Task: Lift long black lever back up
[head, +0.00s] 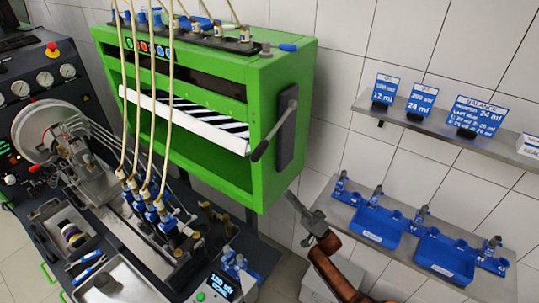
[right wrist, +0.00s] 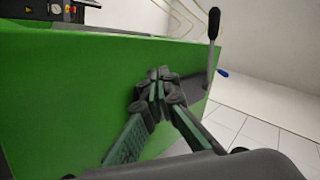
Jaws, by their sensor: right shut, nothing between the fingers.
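The long lever (head: 275,125) is on the right side of the green cabinet (head: 285,175), on a dark plate. In the head view it slants down to the left from its pivot, with its black grip at the low end. In the right wrist view the lever (right wrist: 212,45) stands to the right of the fingers, its dark grip at the top of the picture. My right gripper (head: 290,195) is shut and empty, below the lever and apart from it. In the right wrist view its fingertips (right wrist: 158,85) are together in front of the green panel. My left gripper is not in view.
A steel shelf with blue trays (head: 380,227) and fittings is to the right of my right arm. A sign shelf (head: 450,127) is on the tiled wall above. Pale hoses (head: 122,90) run down the cabinet front to the bench. Free space lies between cabinet and shelves.

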